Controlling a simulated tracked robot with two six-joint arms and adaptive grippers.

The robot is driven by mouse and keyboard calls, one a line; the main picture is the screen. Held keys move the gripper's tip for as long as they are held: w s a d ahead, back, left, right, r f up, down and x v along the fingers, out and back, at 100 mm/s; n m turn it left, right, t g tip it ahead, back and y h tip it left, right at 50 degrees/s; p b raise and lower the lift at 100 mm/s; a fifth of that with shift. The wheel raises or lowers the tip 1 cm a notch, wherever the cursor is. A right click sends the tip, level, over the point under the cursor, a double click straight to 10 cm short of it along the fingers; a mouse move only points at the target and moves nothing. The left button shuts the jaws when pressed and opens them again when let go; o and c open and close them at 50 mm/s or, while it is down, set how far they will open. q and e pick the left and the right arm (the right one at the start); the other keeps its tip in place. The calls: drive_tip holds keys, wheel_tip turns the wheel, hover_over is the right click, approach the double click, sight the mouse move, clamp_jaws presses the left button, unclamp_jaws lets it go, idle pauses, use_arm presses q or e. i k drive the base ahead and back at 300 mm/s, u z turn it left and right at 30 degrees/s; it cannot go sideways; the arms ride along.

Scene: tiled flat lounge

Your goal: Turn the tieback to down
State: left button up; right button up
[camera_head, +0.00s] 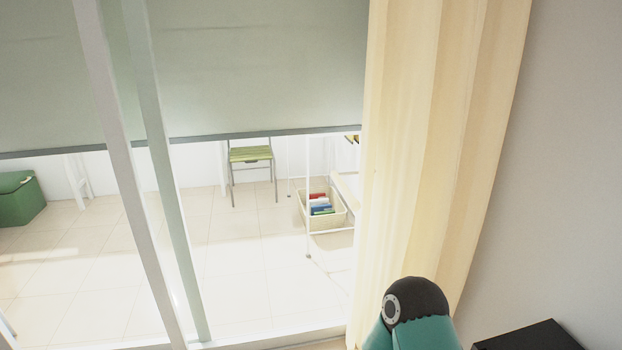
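A cream curtain (425,150) hangs in folds at the right of the glass door, in front of the wall. I cannot make out a tieback on the part of the curtain that shows. A teal and black part of my own arm stands at the bottom, in front of the curtain's lower part. It hides some of the curtain there. Neither of my grippers is in view.
A sliding glass door with a pale frame (160,180) and a lowered grey-green blind (255,65) fills the left. Beyond it are a chair (250,155), a basket (322,215) and a green box (20,197). A bare wall (570,180) is at right.

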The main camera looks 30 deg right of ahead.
sight(355, 205)
drive_tip(key=z, duration=0.1)
drive_tip(key=i, duration=0.85)
drive_tip(key=z, duration=0.55)
